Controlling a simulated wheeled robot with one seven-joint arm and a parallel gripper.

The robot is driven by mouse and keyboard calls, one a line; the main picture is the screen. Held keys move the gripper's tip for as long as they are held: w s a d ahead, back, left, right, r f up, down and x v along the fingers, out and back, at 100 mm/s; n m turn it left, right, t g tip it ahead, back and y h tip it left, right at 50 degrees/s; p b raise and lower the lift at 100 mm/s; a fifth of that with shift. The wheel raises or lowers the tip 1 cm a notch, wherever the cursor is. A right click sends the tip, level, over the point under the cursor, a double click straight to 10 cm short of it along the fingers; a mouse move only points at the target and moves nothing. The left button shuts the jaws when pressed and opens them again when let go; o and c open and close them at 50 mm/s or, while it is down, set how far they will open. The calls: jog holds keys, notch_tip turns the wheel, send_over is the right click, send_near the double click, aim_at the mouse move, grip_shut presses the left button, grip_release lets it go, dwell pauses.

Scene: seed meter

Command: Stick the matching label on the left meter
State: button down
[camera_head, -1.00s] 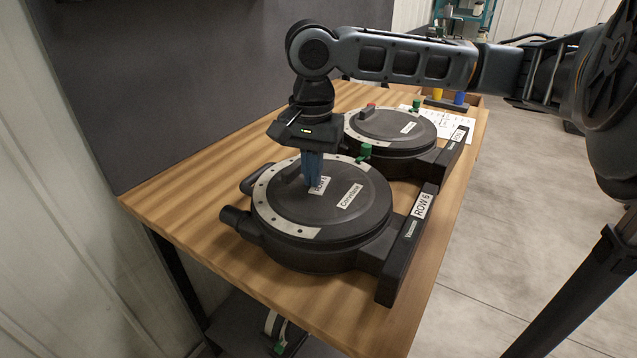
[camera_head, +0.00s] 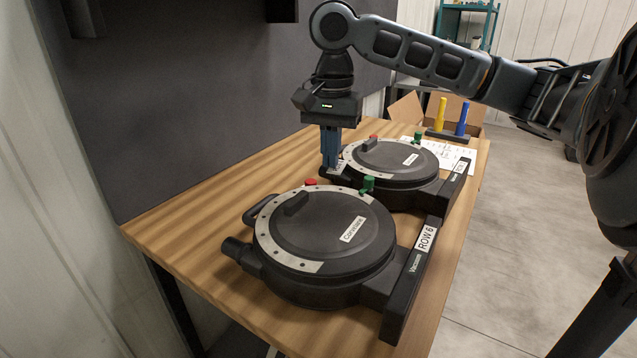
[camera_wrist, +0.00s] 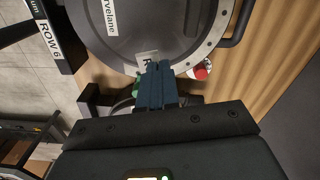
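My gripper (camera_head: 331,165) is shut on a small white label (camera_head: 338,168). In the wrist view the label (camera_wrist: 147,61) shows an "R" at the fingertips; the rest is covered. The near round black meter (camera_head: 325,235) has a white "Corvelane" label on its lid and a white "ROW 6" label on its front bar. The far meter (camera_head: 395,160) stands behind it, with a lid label and a front label too small to read surely. In the head view my gripper is above the gap between the meters. In the wrist view the near meter (camera_wrist: 155,25) lies just beyond the fingertips.
Each meter has a red knob and a green knob; the near one's red knob (camera_head: 310,182) is close to my gripper. A white printed sheet (camera_head: 458,156), yellow and blue markers (camera_head: 441,112) and an open cardboard box (camera_head: 407,108) are at the back. The wooden bench (camera_head: 190,215) is bare at left.

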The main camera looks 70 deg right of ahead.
jog(key=d+r, duration=0.3)
jog(key=d, duration=0.2)
jog(key=m+p, duration=0.2)
jog(key=p, duration=0.4)
send_near(316, 217)
notch_tip(316, 217, down, 4)
jog(key=b, duration=0.6)
jog(key=shift+f, duration=0.9)
jog(key=shift+f+b, duration=0.4)
jog(key=c, duration=1.3)
grip_release()
